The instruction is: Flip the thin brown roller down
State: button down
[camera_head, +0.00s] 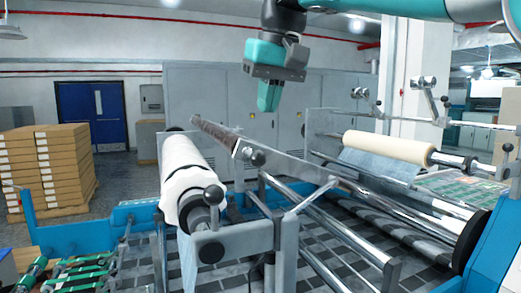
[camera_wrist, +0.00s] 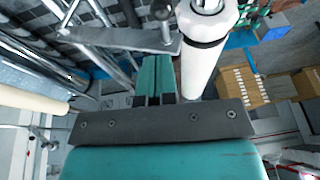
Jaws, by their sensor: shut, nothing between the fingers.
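The thin brown roller (camera_head: 214,133) shows in the head view as a rusty, slim bar, tilted with its far left end highest, to the right of the white roll (camera_head: 181,160). Its near end meets a metal arm with a black knob (camera_head: 257,158). My gripper (camera_head: 268,106) hangs above and a little right of the brown roller, apart from it, fingers pointing down. In the wrist view, my gripper (camera_wrist: 155,60) has its teal fingers together and empty, beside the white roll (camera_wrist: 202,60). I cannot clearly pick out the brown roller in the wrist view.
A cream roll (camera_head: 390,148) sits on the right of the machine, with metal bars (camera_head: 335,235) between. Stacked brown boxes (camera_head: 48,170) stand at the left, and grey cabinets (camera_head: 215,100) at the back. The air around my gripper is clear.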

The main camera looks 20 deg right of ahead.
jog(key=x, duration=0.2)
jog(key=p+x, duration=0.1)
jog(key=x, duration=0.1)
jog(key=s+p+x, duration=0.1)
jog(key=x, duration=0.1)
jog(key=shift+a+f, duration=0.3)
jog(key=shift+f, duration=0.2)
jog(key=a+f+b, duration=0.3)
jog(key=f+b, duration=0.3)
jog(key=f, duration=0.4)
jog(key=shift+b, duration=0.35)
jog(key=shift+s+a, duration=0.15)
notch_tip(320, 180, up, 15)
jog(key=p, duration=0.6)
send_over(261, 152)
jog(key=s+a, duration=0.3)
jog(key=a, duration=0.3)
jog(key=shift+s+a+f, duration=0.1)
jog(key=shift+a, duration=0.1)
